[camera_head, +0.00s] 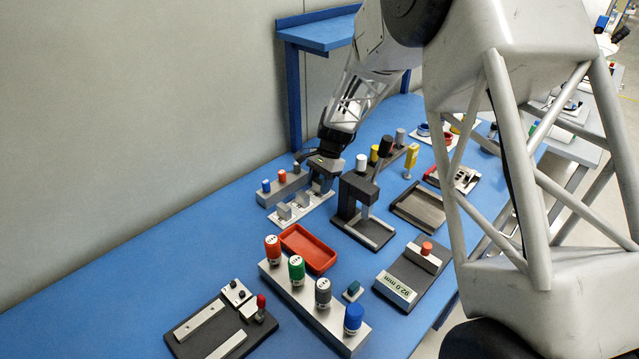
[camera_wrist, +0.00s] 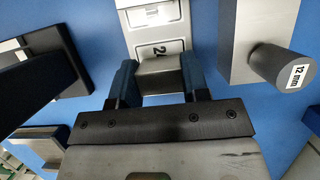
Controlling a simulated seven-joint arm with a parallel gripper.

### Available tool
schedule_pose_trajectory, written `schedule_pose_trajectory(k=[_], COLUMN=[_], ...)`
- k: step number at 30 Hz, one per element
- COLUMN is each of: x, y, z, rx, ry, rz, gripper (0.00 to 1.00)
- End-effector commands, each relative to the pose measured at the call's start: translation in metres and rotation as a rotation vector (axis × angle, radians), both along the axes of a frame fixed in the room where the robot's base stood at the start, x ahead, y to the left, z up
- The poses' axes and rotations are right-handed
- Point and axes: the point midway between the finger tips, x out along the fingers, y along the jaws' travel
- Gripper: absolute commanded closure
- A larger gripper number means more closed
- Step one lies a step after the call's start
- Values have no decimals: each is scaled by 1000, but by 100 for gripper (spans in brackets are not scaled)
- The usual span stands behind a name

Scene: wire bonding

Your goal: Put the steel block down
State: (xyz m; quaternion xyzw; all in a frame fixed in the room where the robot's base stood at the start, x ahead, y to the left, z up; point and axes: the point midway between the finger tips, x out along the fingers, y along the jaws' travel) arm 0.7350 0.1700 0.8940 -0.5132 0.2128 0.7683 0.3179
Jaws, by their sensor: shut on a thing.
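My gripper (camera_wrist: 160,82) points down at the white plate (camera_wrist: 145,40) in the wrist view. Its two blue-padded fingers are shut on a small steel block (camera_wrist: 160,74), one on each side. The block is over or on the plate beside a label reading "2"; I cannot tell whether it touches. The held block is largely hidden there by the fingers.
A grey rack with blue and red knobs (camera_head: 281,176) stands close behind the plate. A red tray (camera_head: 308,249) lies in front. A "12 mm" cylinder (camera_wrist: 283,68) is near in the wrist view.

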Motion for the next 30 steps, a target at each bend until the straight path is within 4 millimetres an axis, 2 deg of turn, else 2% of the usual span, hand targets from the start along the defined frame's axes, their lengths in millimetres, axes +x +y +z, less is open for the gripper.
schedule_pose_trajectory(k=[11,12,17,30], x=[0,0,0,1], y=[0,0,0,0], z=[-2,-3,-2,2], rx=[0,0,0,0], ry=[0,0,0,-1], rz=[0,0,0,0], gripper=[96,56,32,32])
